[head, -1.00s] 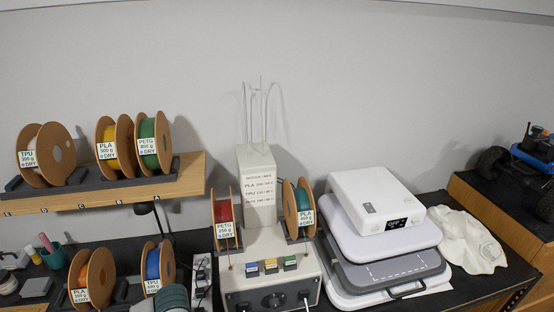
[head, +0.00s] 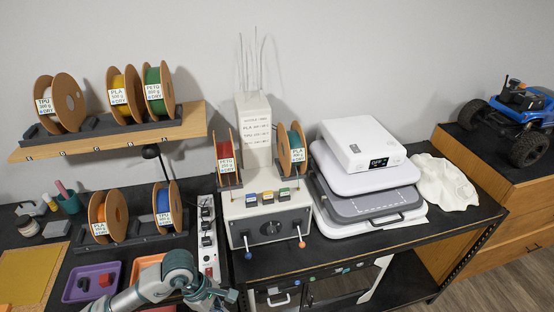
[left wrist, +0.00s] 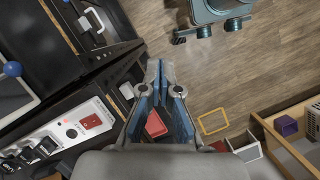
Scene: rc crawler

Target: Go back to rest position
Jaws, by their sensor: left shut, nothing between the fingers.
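My left arm (head: 165,280) enters the head view at the bottom, in front of the trays at the front of the bench. Its wrist end bends down toward the bottom edge, beside the power strip, and its fingertips are hard to make out there. In the left wrist view my left gripper (left wrist: 160,68) has its fingertips together, shut and empty, pointing over the wooden floor. A red piece (left wrist: 155,125) shows through the gap between its finger links, not gripped. My right gripper is not in view.
A white power strip (head: 208,238) and the spool machine (head: 268,222) stand close to my left arm. Purple (head: 92,282) and orange (head: 147,264) trays lie on the bench beside it.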

